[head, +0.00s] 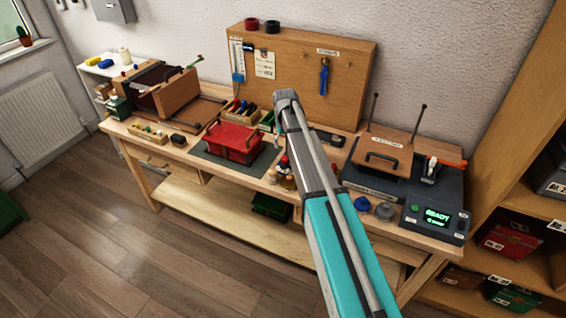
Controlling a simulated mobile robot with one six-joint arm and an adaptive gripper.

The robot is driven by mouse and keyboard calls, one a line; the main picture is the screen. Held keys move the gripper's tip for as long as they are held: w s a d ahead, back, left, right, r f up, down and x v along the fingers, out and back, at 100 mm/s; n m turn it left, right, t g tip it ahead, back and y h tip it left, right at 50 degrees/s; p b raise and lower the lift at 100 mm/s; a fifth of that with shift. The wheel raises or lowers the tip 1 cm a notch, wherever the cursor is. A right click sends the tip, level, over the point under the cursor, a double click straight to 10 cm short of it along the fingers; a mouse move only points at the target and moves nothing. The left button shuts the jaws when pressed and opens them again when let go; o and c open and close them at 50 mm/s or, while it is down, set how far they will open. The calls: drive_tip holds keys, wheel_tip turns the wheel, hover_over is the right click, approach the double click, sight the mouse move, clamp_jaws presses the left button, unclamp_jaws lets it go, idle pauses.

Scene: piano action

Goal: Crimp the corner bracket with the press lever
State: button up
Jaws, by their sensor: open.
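A dark grey machine (360,182) stands at the right end of the workbench. It has a wooden plate (385,152) with a black handle, two thin upright rods with dark tips (425,107), and a small black-and-white clamp-like part (432,170). Its green display (437,216) reads READY. I cannot tell which part is the press lever. No corner bracket can be made out. My teal and grey arm crosses the middle of the view, in front of the bench. My gripper does not show.
A wooden frame device (175,95) stands at the left. A pegboard (345,75) rises behind. Small bottles and knobs (385,210) crowd the front edge. Shelves (510,190) stand at right; the left floor is mostly clear.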

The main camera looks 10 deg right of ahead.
sight(284, 158)
drive_tip(key=shift+f+b, duration=3.55)
drive_tip(key=shift+f, duration=0.3)
clamp_jaws()
drive_tip(key=shift+a, duration=0.2)
drive_tip(key=shift+d+r, duration=0.1)
drive_tip(key=shift+r, duration=0.05)
